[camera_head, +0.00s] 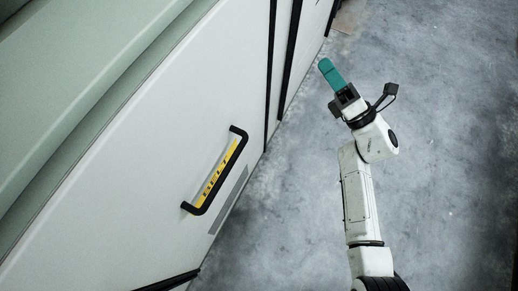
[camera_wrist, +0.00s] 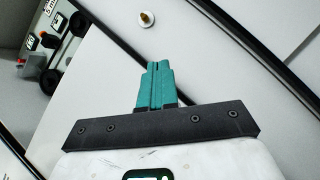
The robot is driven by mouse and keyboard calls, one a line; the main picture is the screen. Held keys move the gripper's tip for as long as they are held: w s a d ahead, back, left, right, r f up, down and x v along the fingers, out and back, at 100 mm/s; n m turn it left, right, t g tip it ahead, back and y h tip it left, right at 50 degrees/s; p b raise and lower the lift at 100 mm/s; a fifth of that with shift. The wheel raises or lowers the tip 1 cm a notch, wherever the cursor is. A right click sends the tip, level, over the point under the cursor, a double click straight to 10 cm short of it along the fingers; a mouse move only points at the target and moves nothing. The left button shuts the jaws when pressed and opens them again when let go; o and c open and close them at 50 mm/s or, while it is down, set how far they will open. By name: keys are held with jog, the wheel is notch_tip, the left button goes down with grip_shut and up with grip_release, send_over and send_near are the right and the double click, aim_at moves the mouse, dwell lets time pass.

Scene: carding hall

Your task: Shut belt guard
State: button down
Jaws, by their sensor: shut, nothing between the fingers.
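The belt guard (camera_head: 130,165) is a large pale panel filling the left of the head view. It carries a black bar handle (camera_head: 241,131) with a yellow label (camera_head: 218,177) reading BELT. I cannot tell from this angle whether the guard stands slightly open or flush. My gripper (camera_head: 325,65) has teal fingers and is shut and empty. It is up and to the right of the handle, apart from it, over the floor. In the wrist view the shut fingers (camera_wrist: 157,65) point toward pale panels with dark seams; the BELT handle is not recognisable there.
More pale panels with black edges (camera_head: 286,60) continue beyond the guard. The grey concrete floor (camera_head: 450,150) on the right is clear. The wrist view shows a small brass-coloured knob (camera_wrist: 147,19) and, at the left, a red part (camera_wrist: 20,63) beside dark fittings.

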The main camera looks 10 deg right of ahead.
jog(key=s+a+f+n+g+y+b, duration=0.45)
jog(key=f+n+g, duration=0.35)
jog(key=n+g, duration=0.2)
jog(key=s+a+f+n+g+y+b, duration=0.3)
jog(key=s+f+n+g+y+b, duration=0.3)
jog(key=f+n+g, duration=0.35)
jog(key=a+r, duration=0.9)
jog(key=r, duration=0.1)
jog(key=shift+w+a+n, duration=0.25)
jog(key=shift+a+n, duration=0.15)
jog(key=shift+n, duration=0.05)
jog(key=shift+r+h, duration=0.2)
jog(key=shift+h, duration=0.05)
notch_tip(320, 180, up, 65)
jog(key=p, duration=2.8)
jog(key=shift+f+p, duration=0.15)
jog(key=shift+p, duration=0.2)
